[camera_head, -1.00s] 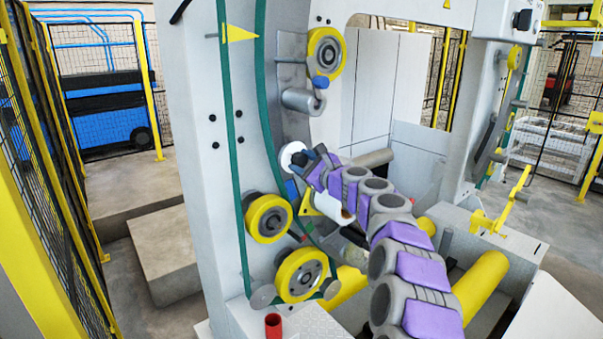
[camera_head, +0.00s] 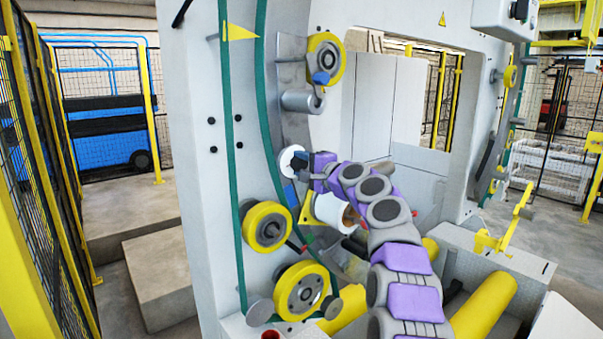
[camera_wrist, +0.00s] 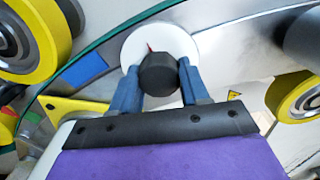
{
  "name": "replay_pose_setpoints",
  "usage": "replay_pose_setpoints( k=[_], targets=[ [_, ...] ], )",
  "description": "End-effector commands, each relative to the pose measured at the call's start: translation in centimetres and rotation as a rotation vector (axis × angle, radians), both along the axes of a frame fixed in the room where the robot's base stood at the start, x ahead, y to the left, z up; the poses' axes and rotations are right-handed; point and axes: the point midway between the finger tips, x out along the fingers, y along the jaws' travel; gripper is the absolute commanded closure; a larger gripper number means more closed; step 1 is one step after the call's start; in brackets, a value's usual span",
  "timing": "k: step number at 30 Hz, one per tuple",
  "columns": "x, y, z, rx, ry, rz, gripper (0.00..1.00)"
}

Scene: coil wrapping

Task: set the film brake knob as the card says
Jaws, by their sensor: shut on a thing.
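The black film brake knob (camera_wrist: 158,73) stands at the middle of a white disc (camera_wrist: 141,46) in the wrist view. My gripper (camera_wrist: 159,84) has its two blue fingers on either side of the knob, shut on it. A small red mark (camera_wrist: 149,47) shows on the disc just above the knob, slightly left. In the head view the white disc (camera_head: 290,158) is on the machine's upright face, and my gripper (camera_head: 306,162) reaches it from the right, hiding the knob. I cannot make out a readable card.
Yellow-rimmed rollers (camera_head: 267,227) and a white roll (camera_head: 332,209) sit below the disc. Another yellow-rimmed roller (camera_head: 325,59) and a grey cylinder (camera_head: 298,102) are above. A green belt (camera_head: 270,130) runs close by the disc. A yellow mesh fence stands at left.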

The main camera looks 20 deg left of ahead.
Motion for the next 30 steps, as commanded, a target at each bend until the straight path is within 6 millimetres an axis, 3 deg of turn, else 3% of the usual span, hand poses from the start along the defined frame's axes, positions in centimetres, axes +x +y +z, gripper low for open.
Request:
replay_pose_setpoints(
  k=[1,12,29,30],
  targets=[
    [0.3,-0.1,-0.81,-0.023,-0.022,-0.002,0.85],
    [0.46,-0.18,-0.7,-0.103,-0.157,-0.003,0.86],
    [0.52,-0.3,-0.49,-0.115,-0.182,-0.005,0.87],
    [0.52,-0.31,-0.49,-0.115,-0.182,-0.005,0.53]
  ],
)
